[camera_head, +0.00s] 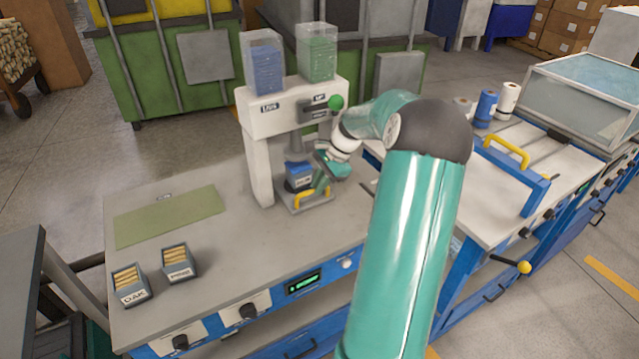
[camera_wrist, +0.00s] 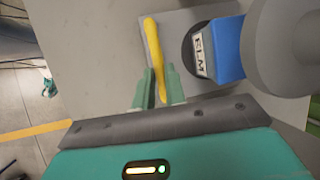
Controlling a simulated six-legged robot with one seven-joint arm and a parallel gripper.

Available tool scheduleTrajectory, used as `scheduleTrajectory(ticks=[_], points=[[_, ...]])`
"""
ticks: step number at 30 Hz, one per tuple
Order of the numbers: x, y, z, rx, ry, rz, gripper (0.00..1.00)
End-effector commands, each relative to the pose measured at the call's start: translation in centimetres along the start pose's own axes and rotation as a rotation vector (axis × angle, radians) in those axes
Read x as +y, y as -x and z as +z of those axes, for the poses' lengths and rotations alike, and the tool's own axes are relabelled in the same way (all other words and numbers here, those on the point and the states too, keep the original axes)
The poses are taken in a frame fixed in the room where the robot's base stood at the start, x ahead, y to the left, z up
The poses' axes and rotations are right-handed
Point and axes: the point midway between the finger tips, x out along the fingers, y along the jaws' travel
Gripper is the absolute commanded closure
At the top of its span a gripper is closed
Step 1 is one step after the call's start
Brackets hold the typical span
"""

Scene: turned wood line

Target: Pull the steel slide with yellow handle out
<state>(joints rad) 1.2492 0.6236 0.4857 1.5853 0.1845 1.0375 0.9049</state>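The steel slide (camera_head: 290,207) shows as a flat grey plate at the foot of the white press, and it also shows in the wrist view (camera_wrist: 208,88). Its yellow handle (camera_head: 303,201) is at the front edge. In the wrist view the handle (camera_wrist: 152,45) runs down between my fingers. My gripper (camera_wrist: 159,80) has its two green fingers close on either side of the handle, with almost no gap. In the head view my gripper (camera_head: 322,180) is at the handle's right end. A blue box (camera_wrist: 228,48) labelled ELM stands on the slide.
Two small boxes of wooden pieces (camera_head: 130,285) (camera_head: 179,264) and a green mat (camera_head: 168,215) lie on the bench to the left. The bench top in front of the slide is clear. A blue frame with another yellow handle (camera_head: 507,150) stands on the right bench.

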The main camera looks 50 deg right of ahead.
Motion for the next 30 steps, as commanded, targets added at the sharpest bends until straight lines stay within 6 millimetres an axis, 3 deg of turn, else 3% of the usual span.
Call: scheduleTrajectory(ticks=[6, 11, 30], points=[[0.3, 0.1, 0.0, 0.001, -0.001, 0.0, 1.0], [1.8, 0.5, 0.1, 0.002, -0.002, 0.0, 1.0], [13.7, 2.7, 1.1, 0.002, -0.002, -0.002, 1.0]])
